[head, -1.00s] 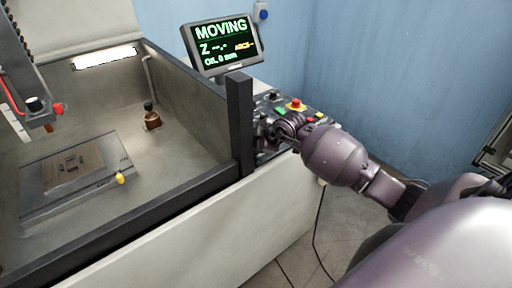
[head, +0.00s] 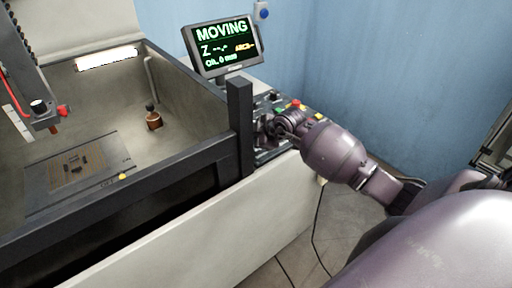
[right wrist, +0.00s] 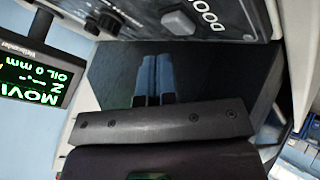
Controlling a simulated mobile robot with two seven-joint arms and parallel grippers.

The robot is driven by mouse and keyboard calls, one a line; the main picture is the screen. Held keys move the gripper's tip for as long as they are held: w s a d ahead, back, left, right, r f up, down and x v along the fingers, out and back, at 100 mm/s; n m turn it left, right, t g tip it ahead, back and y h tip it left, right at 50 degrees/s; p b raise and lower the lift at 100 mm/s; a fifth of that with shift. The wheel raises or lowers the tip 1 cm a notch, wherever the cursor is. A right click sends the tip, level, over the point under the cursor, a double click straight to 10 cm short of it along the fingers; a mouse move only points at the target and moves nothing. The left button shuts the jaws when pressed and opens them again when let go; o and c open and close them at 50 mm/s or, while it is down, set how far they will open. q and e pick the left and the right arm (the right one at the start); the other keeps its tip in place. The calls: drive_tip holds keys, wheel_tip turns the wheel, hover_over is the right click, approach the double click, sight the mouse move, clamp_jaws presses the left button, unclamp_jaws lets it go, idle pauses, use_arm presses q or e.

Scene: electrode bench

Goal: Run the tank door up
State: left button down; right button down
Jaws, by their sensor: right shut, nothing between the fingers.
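The tank door (head: 190,158) is a dark bar and panel along the front of the machine tank, with black showing below its top rail. My right gripper (head: 268,130) is at the control panel (head: 309,112), to the right of the door post, and mostly hidden by my arm. In the right wrist view its blue fingertips (right wrist: 152,62) are together, empty, just below the panel edge. My left gripper is not in view.
The monitor (head: 223,45) reads MOVING, with Z dashes and an oil line. A red button (head: 297,104) and a green one (head: 280,114) sit on the panel. Inside the tank are a flat plate (head: 110,180), a brown bottle (head: 153,119) and a hanging head (head: 40,112).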

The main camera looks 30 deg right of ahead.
sight(256, 150)
wheel_tip(256, 150, up, 2)
drive_tip(key=shift+r+p, duration=0.2)
drive_tip(key=shift+p, duration=0.85)
wheel_tip(256, 150, up, 2)
drive_tip(key=shift+r+p, duration=0.1)
drive_tip(key=shift+p, duration=1)
